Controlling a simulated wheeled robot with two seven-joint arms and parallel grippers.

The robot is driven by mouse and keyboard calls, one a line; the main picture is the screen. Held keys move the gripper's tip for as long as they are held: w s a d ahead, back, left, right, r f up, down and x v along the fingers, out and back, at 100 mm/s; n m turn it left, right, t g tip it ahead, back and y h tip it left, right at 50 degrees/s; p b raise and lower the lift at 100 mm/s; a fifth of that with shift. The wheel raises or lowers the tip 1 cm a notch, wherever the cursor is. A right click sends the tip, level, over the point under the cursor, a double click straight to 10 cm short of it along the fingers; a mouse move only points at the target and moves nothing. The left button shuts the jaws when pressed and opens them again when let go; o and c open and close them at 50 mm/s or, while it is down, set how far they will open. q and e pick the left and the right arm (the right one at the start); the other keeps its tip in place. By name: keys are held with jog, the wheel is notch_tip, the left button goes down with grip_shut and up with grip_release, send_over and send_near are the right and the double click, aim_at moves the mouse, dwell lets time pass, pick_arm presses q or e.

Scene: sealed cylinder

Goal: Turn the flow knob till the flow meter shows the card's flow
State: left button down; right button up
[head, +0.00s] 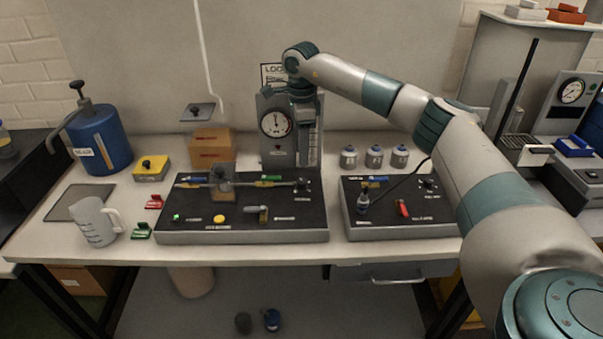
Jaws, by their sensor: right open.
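A grey upright panel (268,152) stands at the back middle of the bench. It carries a round white dial (276,124) and, on its right side, a narrow vertical scale that looks like a flow meter (314,150). A white card (270,72) with black lettering is behind the panel, partly covered by my arm; its text is too small to read fully. My right gripper (304,112) is open at the upper right of the panel, in front of it. The flow knob cannot be made out; the gripper may hide it. My left gripper is out of view.
A black board (240,228) with a rail, clear block and buttons lies in front of the panel. A second black board (410,218) lies to the right. Several grey canisters (374,157) stand behind it. A blue tank (104,140) and white jug (95,222) are at left.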

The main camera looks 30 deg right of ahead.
aim_at(301, 181)
notch_tip(301, 181, down, 8)
jog(key=shift+f+p, duration=0.15)
jog(key=shift+p, duration=1.1)
jog(key=shift+f, duration=0.75)
